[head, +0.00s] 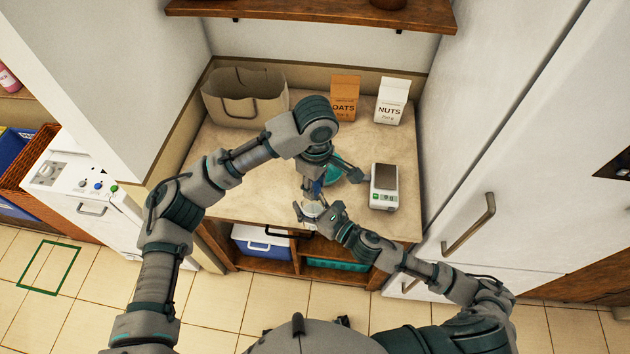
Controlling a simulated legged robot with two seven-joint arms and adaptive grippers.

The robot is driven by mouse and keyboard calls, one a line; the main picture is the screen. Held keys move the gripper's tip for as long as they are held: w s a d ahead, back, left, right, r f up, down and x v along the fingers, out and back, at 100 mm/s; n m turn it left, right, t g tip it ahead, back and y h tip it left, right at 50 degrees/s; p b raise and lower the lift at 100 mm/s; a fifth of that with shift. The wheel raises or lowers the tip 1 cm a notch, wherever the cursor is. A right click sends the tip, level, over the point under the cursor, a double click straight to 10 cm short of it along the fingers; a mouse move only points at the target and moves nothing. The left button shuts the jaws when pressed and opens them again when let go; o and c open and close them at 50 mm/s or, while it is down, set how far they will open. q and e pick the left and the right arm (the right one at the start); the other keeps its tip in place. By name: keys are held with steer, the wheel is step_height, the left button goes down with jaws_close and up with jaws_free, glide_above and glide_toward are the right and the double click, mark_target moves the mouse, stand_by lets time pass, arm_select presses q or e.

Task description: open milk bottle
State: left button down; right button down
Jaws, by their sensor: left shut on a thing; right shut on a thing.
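The milk bottle (312,209) is a small white shape near the counter's front edge, mostly hidden by my grippers. My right gripper (318,213) is shut around it from the right and front. My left gripper (313,186) reaches down from above and is shut at the bottle's top, where a bit of blue shows between the fingers. The blue part looks like the cap, but my fingers cover most of it. I cannot tell whether the cap is still seated on the bottle.
On the counter (240,185) stand a beige bag (240,105), an oats box (344,97), a white nuts box (391,100) and a white scale (384,187). A blue cooler (258,243) stands below. The counter's left part is clear.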

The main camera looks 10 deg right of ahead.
arm_select(q)
steer(key=shift+r, duration=0.2)
stand_by(0.4)
steer(key=shift+r, duration=0.9)
